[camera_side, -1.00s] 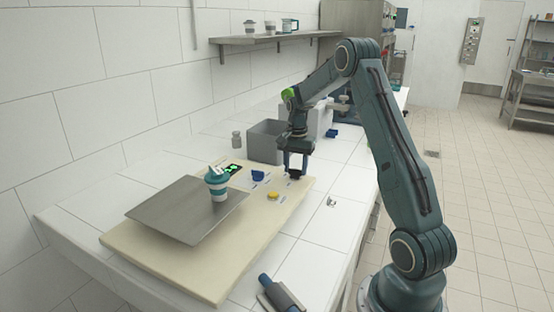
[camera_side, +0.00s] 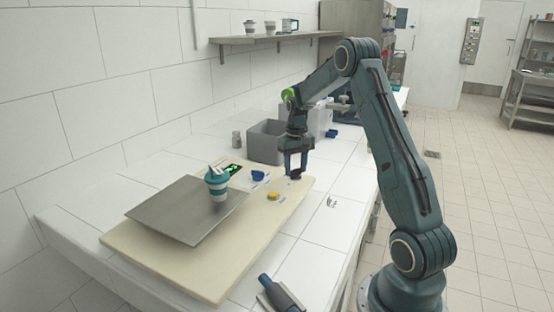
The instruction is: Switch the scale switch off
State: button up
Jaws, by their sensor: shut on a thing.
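The scale is a cream base board (camera_side: 170,262) with a grey metal weighing plate (camera_side: 172,215). A white and teal cup (camera_side: 217,185) stands upright on the plate. The small display (camera_side: 233,169) shows lit green marks. A dark switch knob (camera_side: 296,176) sits at the board's far right end. My gripper (camera_side: 296,171) points down over this knob with its fingers shut on it. The fingers partly hide the knob, and I cannot read its setting. A blue knob (camera_side: 258,176) and a yellow button (camera_side: 272,196) are left of my gripper, apart from it.
A grey open bin (camera_side: 267,143) stands close behind my gripper. A small grey weight-like object (camera_side: 236,139) is left of the bin. A dark cylindrical tool (camera_side: 281,294) lies at the front edge. The white tiled counter right of the board is mostly clear.

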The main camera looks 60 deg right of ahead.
aim_at(295, 169)
jog(key=n, duration=0.7)
dwell(0.4)
jog(key=o, duration=1)
jog(key=shift+r, duration=0.1)
notch_tip(295, 169, up, 14)
jog(key=shift+f, duration=0.15)
dwell(0.5)
